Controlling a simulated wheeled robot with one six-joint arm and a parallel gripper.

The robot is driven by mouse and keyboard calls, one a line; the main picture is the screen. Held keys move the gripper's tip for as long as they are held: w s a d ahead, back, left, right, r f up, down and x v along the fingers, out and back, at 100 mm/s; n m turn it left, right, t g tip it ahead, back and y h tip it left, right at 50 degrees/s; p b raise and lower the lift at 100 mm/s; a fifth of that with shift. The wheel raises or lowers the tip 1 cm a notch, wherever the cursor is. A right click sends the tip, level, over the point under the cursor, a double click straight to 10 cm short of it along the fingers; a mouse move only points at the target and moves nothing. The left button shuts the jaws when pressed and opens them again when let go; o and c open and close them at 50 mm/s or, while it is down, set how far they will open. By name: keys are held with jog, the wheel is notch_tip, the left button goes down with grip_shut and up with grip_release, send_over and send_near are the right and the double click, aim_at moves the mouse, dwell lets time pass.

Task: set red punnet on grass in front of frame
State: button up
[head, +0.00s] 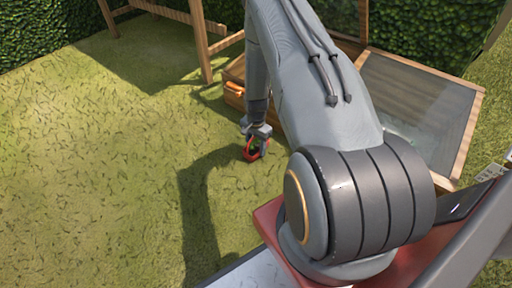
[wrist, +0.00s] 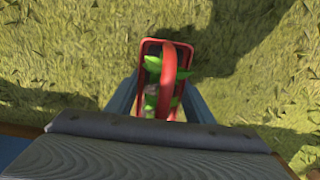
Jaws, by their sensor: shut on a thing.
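The red punnet (head: 250,152) is a small basket with a handle and green leaves inside. In the wrist view the punnet (wrist: 148,46) is upright between my fingers, with its handle arching over the leaves. My gripper (head: 257,133) points down and is shut on the punnet, low over the grass. I cannot tell whether the punnet's base touches the grass. The wooden frame (head: 464,136) with a glass lid stands behind and to the right of the punnet, partly hidden by my arm.
Open grass (head: 100,150) spreads to the left and front. Wooden posts (head: 201,40) stand at the back, before a green hedge (head: 40,30). An orange item (head: 234,88) lies at the frame's left edge. My arm's shadow falls on the grass.

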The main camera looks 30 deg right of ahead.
jog(key=o, duration=1.2)
notch_tip(320, 180, up, 12)
jog(key=p, duration=0.6)
jog(key=shift+r, duration=0.15)
